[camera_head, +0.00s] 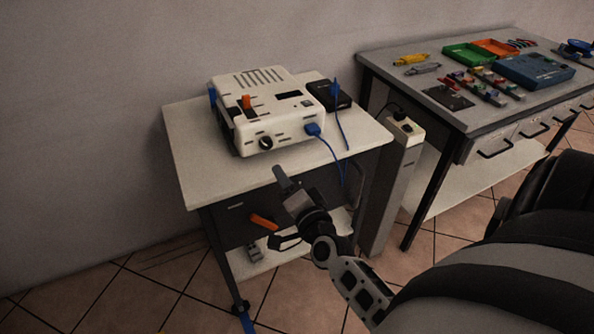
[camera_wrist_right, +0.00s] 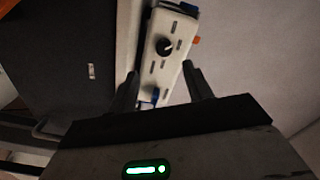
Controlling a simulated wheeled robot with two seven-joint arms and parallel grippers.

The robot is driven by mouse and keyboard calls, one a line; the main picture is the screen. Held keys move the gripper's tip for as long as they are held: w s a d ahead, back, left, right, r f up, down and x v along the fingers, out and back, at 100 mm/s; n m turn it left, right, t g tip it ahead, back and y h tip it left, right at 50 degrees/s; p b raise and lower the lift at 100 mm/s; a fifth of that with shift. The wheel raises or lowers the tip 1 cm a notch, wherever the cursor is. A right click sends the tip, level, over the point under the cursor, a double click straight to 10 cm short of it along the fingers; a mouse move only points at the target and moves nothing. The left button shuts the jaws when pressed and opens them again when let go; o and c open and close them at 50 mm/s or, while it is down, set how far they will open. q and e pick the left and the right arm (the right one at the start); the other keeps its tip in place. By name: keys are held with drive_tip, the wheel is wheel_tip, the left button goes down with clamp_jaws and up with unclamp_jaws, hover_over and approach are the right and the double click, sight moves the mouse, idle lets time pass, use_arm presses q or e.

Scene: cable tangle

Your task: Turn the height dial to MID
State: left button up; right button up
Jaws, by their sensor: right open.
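A white box-shaped device (camera_head: 262,88) sits on a small white-topped table. A round black dial (camera_head: 265,143) is on its front face; the dial (camera_wrist_right: 164,46) also shows in the right wrist view, with small dark labels around it too small to read. My right gripper (camera_head: 283,178) is in front of the table's front edge, apart from the device. In the right wrist view its two fingers (camera_wrist_right: 162,84) are spread, with nothing between them, and the dial lies beyond their tips. My left gripper is not in view.
A blue cable (camera_head: 334,143) runs from the device's front over the table edge. A black box (camera_head: 329,94) stands right of the device. An orange handle (camera_head: 264,221) sticks out below the tabletop (camera_head: 200,180). A workbench (camera_head: 385,72) with trays and tools is at right.

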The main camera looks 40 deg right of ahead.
drive_tip(key=shift+v, duration=2.75)
drive_tip(key=shift+w, duration=0.1)
